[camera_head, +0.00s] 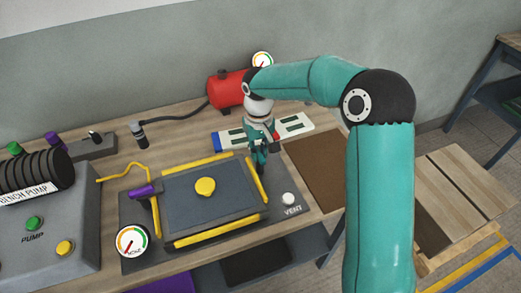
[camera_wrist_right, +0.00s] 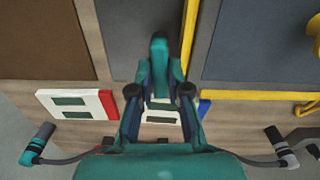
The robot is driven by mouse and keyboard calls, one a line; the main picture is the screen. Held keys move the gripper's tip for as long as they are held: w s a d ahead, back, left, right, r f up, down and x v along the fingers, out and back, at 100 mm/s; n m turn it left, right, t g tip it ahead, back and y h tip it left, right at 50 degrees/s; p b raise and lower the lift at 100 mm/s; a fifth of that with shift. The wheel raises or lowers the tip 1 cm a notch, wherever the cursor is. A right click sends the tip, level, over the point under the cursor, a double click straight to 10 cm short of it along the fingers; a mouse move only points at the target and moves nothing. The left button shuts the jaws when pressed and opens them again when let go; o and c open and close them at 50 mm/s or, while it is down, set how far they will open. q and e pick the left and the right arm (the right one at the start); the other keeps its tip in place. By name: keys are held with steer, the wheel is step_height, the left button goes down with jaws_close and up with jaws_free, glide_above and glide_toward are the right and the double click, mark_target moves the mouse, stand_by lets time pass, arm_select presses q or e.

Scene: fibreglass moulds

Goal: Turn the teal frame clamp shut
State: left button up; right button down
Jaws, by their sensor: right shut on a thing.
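My right gripper (camera_head: 260,157) reaches down at the far right corner of the yellow-edged frame (camera_head: 215,238) on the bench. In the right wrist view, my right gripper (camera_wrist_right: 160,78) is shut on the teal frame clamp (camera_wrist_right: 159,55), a teal handle between its two fingers. The clamp handle lies roughly in line with the gripper, beside the frame's yellow edge bar (camera_wrist_right: 190,35). In the head view the fingers mostly hide the clamp, so its pivot cannot be made out. My left gripper is not in view.
A purple clamp (camera_head: 143,190) sits at the frame's left side. A vent knob (camera_head: 288,199) is close on the right, a gauge (camera_head: 131,241) at front left. White trays (camera_head: 293,124) and a red tank (camera_head: 226,89) stand behind. A brown board (camera_head: 313,165) lies right.

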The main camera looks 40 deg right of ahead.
steer(key=n, duration=0.3)
steer(key=shift+a+n, duration=0.15)
steer(key=shift+n, duration=0.15)
steer(key=n, duration=0.4)
steer(key=shift+a+r+n, duration=0.1)
steer(key=shift+n, duration=0.2)
steer(key=n+p, duration=0.1)
steer(key=n, duration=0.3)
steer(key=shift+s+a+n, duration=0.1)
steer(key=shift+n, duration=1.8)
steer(key=c, duration=1.1)
jaws_free()
steer(key=shift+s, duration=0.1)
